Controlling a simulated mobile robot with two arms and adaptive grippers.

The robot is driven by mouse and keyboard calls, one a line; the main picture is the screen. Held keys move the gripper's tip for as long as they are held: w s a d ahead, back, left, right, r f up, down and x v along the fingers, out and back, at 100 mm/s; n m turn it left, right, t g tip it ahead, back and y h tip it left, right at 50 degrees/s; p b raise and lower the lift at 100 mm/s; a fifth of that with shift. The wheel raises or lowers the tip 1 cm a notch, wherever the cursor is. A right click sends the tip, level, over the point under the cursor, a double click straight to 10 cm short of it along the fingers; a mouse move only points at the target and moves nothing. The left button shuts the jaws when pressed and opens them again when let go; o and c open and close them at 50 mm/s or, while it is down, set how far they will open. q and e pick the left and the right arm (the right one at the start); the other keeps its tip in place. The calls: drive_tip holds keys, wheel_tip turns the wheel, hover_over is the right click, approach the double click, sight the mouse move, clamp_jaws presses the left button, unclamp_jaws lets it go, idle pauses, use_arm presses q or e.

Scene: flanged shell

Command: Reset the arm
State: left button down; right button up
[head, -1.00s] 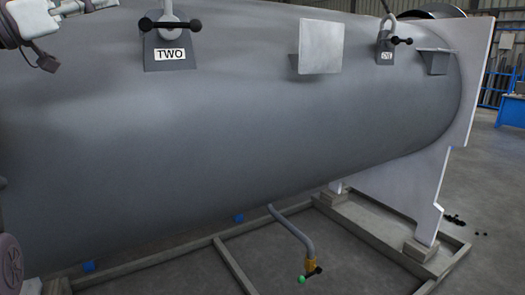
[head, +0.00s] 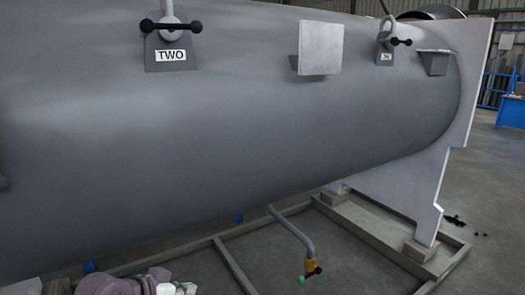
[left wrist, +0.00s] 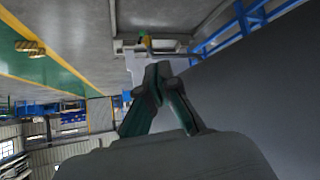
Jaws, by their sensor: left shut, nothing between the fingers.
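The large grey shell (head: 250,130) lies across most of the head view. My left gripper (left wrist: 158,72) shows in the left wrist view, its two dark green fingers closed at the tips with nothing between them. The dark surface at the right of that view is close to the fingers; I cannot tell the gap. My right gripper is in neither view.
Lugs with shackles, one labelled TWO (head: 171,50), and a pale square plate (head: 320,48) stick out of the shell. A bent pipe with a yellow and green end (head: 290,240) hangs below. A white end support (head: 410,185) stands on a floor frame (head: 375,245).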

use_arm(q)
drive_tip(key=s+a+f+n+g+y, duration=0.15)
drive_tip(key=s+f, duration=0.35)
drive_tip(key=s, duration=0.5)
drive_tip(key=s+a+f+n+g+y, duration=0.1)
drive_tip(key=s+f+g+y, duration=0.1)
drive_tip(key=s+f, duration=0.6)
drive_tip(key=s+a+f+n+g+y, duration=0.1)
drive_tip(key=s+f+g+y, duration=0.15)
drive_tip(key=s, duration=0.95)
wheel_tip(320, 180, down, 29)
drive_tip(key=s+b, duration=0.1)
drive_tip(key=b, duration=0.1)
drive_tip(key=s+a+f+g, duration=0.1)
drive_tip(key=s+a+f, duration=0.1)
drive_tip(key=s+f, duration=1.4)
drive_tip(key=shift+s+a+f+g+b, duration=0.15)
drive_tip(key=shift+a+f+g+b, duration=0.15)
drive_tip(key=shift+b, duration=0.15)
